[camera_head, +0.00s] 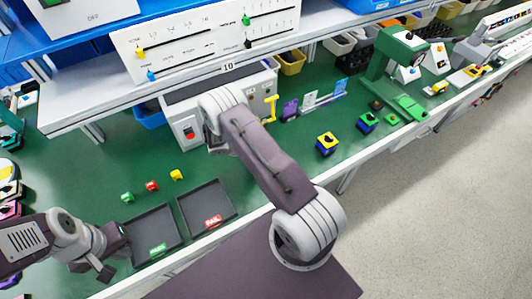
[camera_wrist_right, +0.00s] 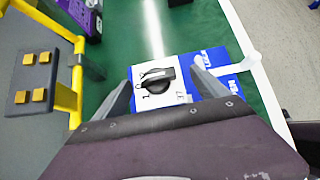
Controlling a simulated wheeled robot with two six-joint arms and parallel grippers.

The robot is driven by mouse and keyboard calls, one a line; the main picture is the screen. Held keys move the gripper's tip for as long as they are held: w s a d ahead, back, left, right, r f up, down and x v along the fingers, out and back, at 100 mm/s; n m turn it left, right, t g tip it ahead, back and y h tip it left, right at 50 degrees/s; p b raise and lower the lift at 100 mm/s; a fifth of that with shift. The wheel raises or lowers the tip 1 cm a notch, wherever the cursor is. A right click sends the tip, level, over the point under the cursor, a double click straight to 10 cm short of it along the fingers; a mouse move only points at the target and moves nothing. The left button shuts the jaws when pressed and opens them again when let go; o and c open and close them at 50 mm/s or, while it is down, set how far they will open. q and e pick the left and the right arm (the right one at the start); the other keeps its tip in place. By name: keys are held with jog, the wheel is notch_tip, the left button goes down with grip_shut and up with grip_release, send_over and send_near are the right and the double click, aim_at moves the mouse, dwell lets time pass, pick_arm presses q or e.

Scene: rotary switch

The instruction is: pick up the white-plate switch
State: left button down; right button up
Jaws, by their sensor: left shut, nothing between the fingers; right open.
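The white-plate switch (camera_wrist_right: 178,97) shows in the right wrist view, with a black rotary knob (camera_wrist_right: 155,80) on its white face and blue around it. My right gripper (camera_wrist_right: 163,73) is open, with one finger on each side of the white plate. I cannot tell whether the fingers touch it. In the head view the switch and the right gripper are hidden behind my right arm. My left gripper (camera_head: 100,269) is shut and empty at the lower left, near the black trays.
A PASS tray (camera_head: 137,224) and a FAIL tray (camera_head: 193,203) lie on the green bench. Small coloured blocks (camera_head: 152,186) lie behind them. A yellow-topped switch (camera_head: 326,142) stands to the right. A yellow frame (camera_wrist_right: 77,80) stands left of the right gripper.

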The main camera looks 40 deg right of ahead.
jog(key=shift+d+f, duration=0.25)
jog(key=shift+f, duration=0.05)
jog(key=shift+w+a, duration=0.1)
jog(key=c, duration=1.6)
jog(key=shift+r, duration=0.45)
jog(key=shift+c, duration=0.2)
notch_tip(320, 180, up, 3)
jog(key=shift+f+b, duration=0.15)
jog(key=shift+b, duration=0.2)
jog(key=s+d+r+b, duration=0.2)
jog(key=s+d+r, duration=0.5)
jog(key=s, duration=0.2)
jog(key=shift+d+r, duration=0.2)
jog(key=shift+d, duration=0.05)
